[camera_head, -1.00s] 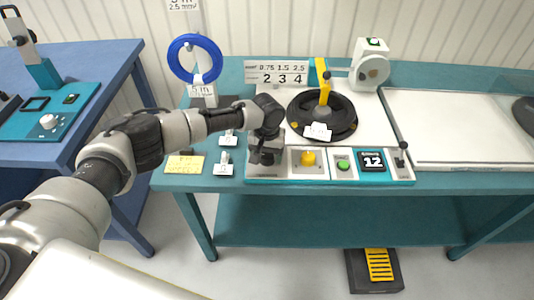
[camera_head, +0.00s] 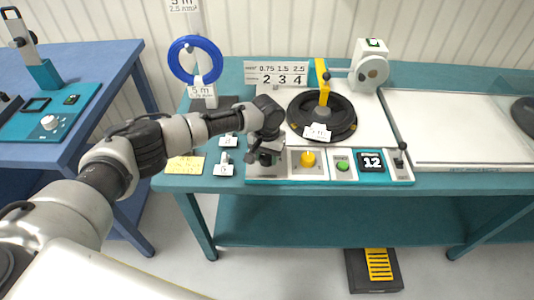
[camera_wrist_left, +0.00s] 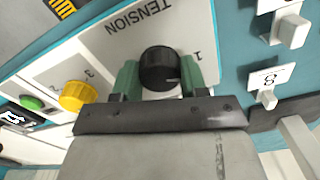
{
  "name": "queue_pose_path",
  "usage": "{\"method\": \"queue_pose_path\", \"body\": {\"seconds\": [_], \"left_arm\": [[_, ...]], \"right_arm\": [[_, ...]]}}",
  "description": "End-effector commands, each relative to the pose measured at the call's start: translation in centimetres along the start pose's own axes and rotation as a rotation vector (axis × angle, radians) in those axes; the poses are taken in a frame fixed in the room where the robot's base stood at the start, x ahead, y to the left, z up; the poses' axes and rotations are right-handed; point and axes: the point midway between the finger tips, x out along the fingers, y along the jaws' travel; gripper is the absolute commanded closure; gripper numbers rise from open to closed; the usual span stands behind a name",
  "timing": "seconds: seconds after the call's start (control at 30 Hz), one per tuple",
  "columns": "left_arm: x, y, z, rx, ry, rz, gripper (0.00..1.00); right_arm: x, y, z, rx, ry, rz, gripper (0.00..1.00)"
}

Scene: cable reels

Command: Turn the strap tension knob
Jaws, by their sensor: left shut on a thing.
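My left gripper (camera_head: 265,158) is over the left end of the teal control box. In the left wrist view its green fingers (camera_wrist_left: 158,80) are on both sides of the knob and shut on it. In the head view the gripper mostly hides the knob. My right gripper is in neither view.
A yellow knob (camera_head: 308,158), a green button (camera_head: 343,165) and a display reading 12 (camera_head: 372,162) are along the box to the right. A black cable reel (camera_head: 335,118) lies behind. Small tagged pegs (camera_head: 223,169) stand close on the left.

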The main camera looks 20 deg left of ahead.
Motion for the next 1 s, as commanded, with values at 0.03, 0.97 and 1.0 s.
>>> {"method": "queue_pose_path", "body": {"seconds": [0.03,0.97,1.0], "left_arm": [[-0.1,0.0,0.1,0.033,-0.003,0.000,0.81],[-0.1,0.0,0.0,0.899,-0.001,0.000,0.81],[-0.1,0.0,0.0,0.933,0.000,0.001,0.81]], "right_arm": [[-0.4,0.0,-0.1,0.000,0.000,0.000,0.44],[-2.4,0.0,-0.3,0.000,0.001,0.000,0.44],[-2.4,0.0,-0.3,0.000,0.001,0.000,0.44]]}}
